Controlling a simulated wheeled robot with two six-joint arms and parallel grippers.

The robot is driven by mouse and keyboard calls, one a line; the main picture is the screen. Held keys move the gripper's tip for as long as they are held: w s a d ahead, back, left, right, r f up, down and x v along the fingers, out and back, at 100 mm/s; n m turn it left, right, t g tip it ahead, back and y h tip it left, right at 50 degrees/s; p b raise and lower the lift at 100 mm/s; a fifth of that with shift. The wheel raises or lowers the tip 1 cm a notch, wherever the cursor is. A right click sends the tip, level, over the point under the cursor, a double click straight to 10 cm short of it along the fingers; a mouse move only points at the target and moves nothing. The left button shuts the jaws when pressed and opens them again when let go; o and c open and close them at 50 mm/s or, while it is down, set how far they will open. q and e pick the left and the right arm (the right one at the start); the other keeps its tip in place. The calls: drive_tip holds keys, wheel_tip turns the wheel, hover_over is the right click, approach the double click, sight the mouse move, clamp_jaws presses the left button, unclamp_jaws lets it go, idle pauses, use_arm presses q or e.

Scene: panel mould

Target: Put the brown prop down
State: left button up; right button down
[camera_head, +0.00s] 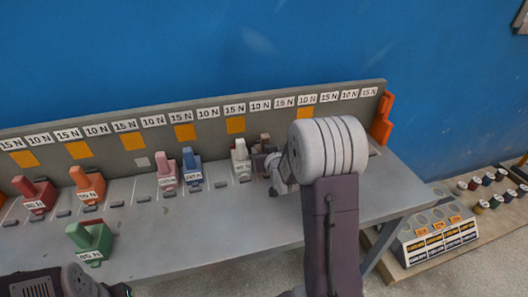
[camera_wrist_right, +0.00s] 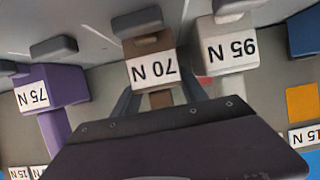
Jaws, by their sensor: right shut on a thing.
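The brown prop (camera_wrist_right: 150,52), labelled 70 N, is between the two fingers of my right gripper (camera_wrist_right: 162,98) in the right wrist view. The gripper is shut on it. In the head view the brown prop (camera_head: 262,158) shows at the bench's back row, just left of my right wrist, which partly hides it and the gripper (camera_head: 272,172). It looks upright at bench level; I cannot tell whether its base touches the bench. Of my left arm, only a part shows at the lower left corner; its fingers cannot be made out.
The white 95 N prop (camera_wrist_right: 229,45) and purple 75 N prop (camera_wrist_right: 50,90) stand on either side. Blue (camera_head: 192,170), pink (camera_head: 167,172), orange (camera_head: 88,185) and red (camera_head: 36,196) props share the grey bench (camera_head: 215,225). A green prop (camera_head: 90,240) stands nearer. The front middle is clear.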

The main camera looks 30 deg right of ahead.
drive_tip(key=shift+f, duration=0.2)
drive_tip(key=c, duration=0.9)
unclamp_jaws()
drive_tip(key=shift+r, duration=0.1)
